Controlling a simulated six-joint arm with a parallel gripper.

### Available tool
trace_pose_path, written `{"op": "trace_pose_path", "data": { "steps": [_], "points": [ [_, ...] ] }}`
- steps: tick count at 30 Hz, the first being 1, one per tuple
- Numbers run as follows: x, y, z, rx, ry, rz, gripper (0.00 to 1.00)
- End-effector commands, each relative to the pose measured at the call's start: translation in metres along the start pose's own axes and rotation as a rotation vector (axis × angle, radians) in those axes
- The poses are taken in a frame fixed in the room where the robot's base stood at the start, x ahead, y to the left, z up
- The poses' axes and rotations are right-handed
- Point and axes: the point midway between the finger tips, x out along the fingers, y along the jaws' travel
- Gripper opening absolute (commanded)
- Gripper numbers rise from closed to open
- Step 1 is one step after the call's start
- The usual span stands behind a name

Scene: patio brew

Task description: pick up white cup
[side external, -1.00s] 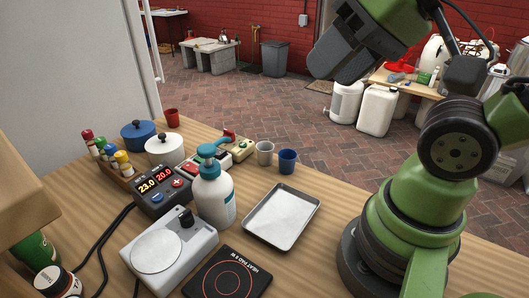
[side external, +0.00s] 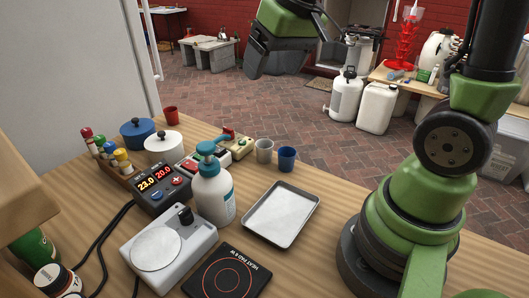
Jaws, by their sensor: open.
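The white cup (side external: 264,150) stands upright at the back edge of the wooden table, just left of a blue cup (side external: 287,158). In this view it looks pale grey. My gripper (side external: 262,66) is in the air at the top middle, above the cup in the picture and well apart from it. The gripper is open, and nothing shows in its jaws. Its fingertips are hard to make out from this side.
A pump bottle (side external: 214,196) and a metal tray (side external: 281,214) stand in front of the cups. A small device with a red part (side external: 236,144) is close on the left. White and blue pots (side external: 163,147) stand farther left. Bare wood (side external: 335,200) lies right of the tray.

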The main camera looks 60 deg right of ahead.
Motion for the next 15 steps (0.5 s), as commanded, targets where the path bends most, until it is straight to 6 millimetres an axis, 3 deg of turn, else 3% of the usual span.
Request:
{"op": "trace_pose_path", "data": {
  "steps": [3,9,15],
  "points": [
    [0.045,0.021,-0.02,-0.021,-0.074,0.045,0.79],
    [0.12,0.059,-0.032,-0.068,-0.179,0.089,0.79],
    [0.166,0.084,-0.027,-0.096,-0.241,0.103,0.79]
  ]
}}
